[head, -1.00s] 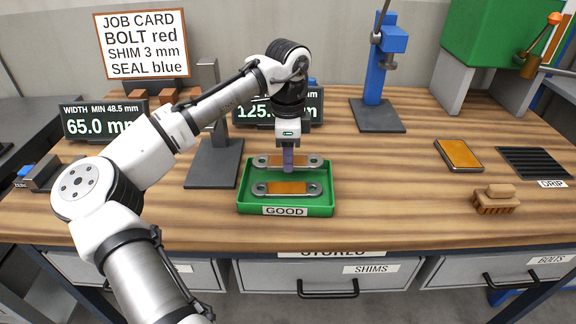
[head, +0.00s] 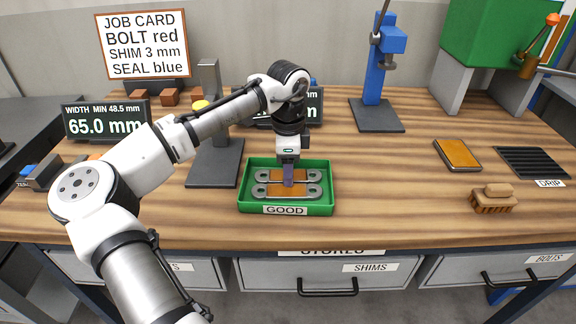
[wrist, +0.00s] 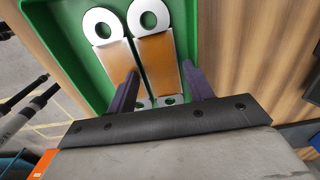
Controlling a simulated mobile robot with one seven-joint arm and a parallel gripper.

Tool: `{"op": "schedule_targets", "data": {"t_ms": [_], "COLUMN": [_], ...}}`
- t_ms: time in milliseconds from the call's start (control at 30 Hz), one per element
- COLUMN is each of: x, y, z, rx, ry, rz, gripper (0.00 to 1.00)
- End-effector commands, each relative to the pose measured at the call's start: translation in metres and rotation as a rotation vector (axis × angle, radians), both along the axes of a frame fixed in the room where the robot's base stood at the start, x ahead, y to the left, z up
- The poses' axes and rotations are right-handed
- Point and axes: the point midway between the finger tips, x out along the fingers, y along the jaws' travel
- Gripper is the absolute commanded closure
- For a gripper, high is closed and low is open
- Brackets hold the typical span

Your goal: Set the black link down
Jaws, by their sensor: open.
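Two links lie side by side in the green GOOD tray (head: 328,195). Both have grey ringed ends and orange-brown middles; neither looks black. The rear link (head: 262,176) is the right-hand one (wrist: 160,62) in the wrist view. The front link (head: 305,190) is the left-hand one (wrist: 115,58) there. My gripper (head: 288,178) is low inside the tray, pointing down. In the wrist view its open fingers (wrist: 160,75) stand on either side of the rear link, with the left finger over the edge of the front link. Contact with the links cannot be told.
A grey stand (head: 213,165) is left of the tray, and a blue press (head: 377,115) stands behind to the right. An orange-topped block (head: 458,154) and a brown brush (head: 495,200) lie at the right.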

Motion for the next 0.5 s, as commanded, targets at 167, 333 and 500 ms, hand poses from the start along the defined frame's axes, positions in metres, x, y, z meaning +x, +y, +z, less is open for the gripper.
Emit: {"op": "schedule_targets", "data": {"t_ms": [167, 333, 500], "x": [0.002, 0.002, 0.001], "y": [0.000, 0.000, 0.000], "z": [0.015, 0.053, 0.088], "rx": [0.000, -0.002, -0.001], "ry": [-0.001, -0.003, -0.002], "rz": [0.003, 0.003, 0.002], "gripper": [0.38, 0.38, 0.38]}}
